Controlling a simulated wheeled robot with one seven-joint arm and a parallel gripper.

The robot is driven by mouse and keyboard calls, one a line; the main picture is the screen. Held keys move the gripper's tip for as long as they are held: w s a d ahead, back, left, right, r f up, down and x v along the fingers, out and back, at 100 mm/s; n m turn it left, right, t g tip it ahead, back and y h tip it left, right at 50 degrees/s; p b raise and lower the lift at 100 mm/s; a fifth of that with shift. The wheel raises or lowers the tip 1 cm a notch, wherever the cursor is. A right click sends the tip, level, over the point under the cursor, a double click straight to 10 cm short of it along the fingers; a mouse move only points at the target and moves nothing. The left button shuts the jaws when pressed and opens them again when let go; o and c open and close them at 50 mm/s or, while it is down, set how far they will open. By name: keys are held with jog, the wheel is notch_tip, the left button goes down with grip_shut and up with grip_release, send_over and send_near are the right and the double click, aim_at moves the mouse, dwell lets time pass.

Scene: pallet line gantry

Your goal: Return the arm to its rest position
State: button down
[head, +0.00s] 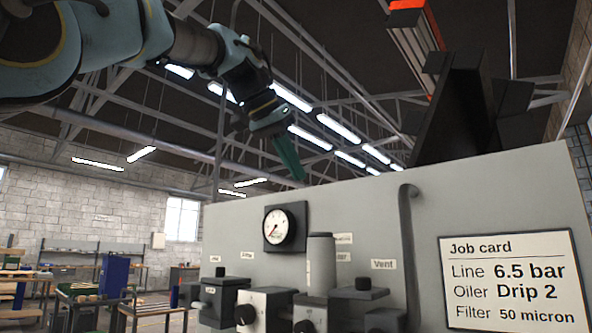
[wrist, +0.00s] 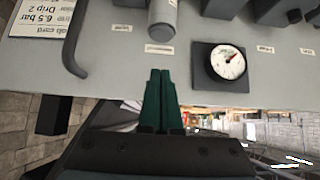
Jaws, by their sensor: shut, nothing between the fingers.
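My gripper (head: 299,176) has green fingers and is held up near the top edge of the grey panel (head: 362,222). In the wrist view my gripper (wrist: 160,72) has its two fingers together with nothing between them. The fingertips point toward the panel, near the grey cylinder (wrist: 162,22). I cannot tell the exact gap between the fingertips and the panel. My arm reaches in from the upper left of the head view.
The panel carries a round gauge (head: 280,227), a bent pipe (head: 409,245), a job card (head: 513,282) and several valve blocks (head: 265,307). A dark frame with an orange top (head: 408,12) stands behind it. Workbenches (head: 95,297) are far left. The upper left air looks clear around my arm.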

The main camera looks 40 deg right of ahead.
dwell(0.7)
jog(key=w+a+f+n+t+y, duration=0.1)
jog(key=w+a+f+n, duration=0.15)
jog(key=w+f, duration=0.45)
jog(key=w+a+f+n+y, duration=0.2)
jog(key=w+a+f, duration=0.3)
jog(key=f, duration=0.4)
jog(key=w+a+f+n+y, duration=0.1)
jog(key=w+a+f+n, duration=0.15)
jog(key=a+f, duration=0.35)
jog(key=w+a+f+n+y, duration=0.1)
jog(key=w+a+f, duration=0.3)
jog(key=f, duration=0.4)
jog(key=s+a+f+n+y, duration=0.2)
jog(key=a+f+n, duration=0.1)
jog(key=a+f, duration=0.95)
jog(key=s+a+f+n+g+y, duration=0.1)
jog(key=s+a+f+n, duration=0.1)
jog(key=s+a+f, duration=0.8)
notch_tip(320, 180, down, 2)
jog(key=shift+s+a+f+n+g, duration=0.1)
jog(key=shift+s+a+n+g, duration=0.3)
jog(key=shift+a, duration=0.45)
jog(key=shift+w, duration=0.1)
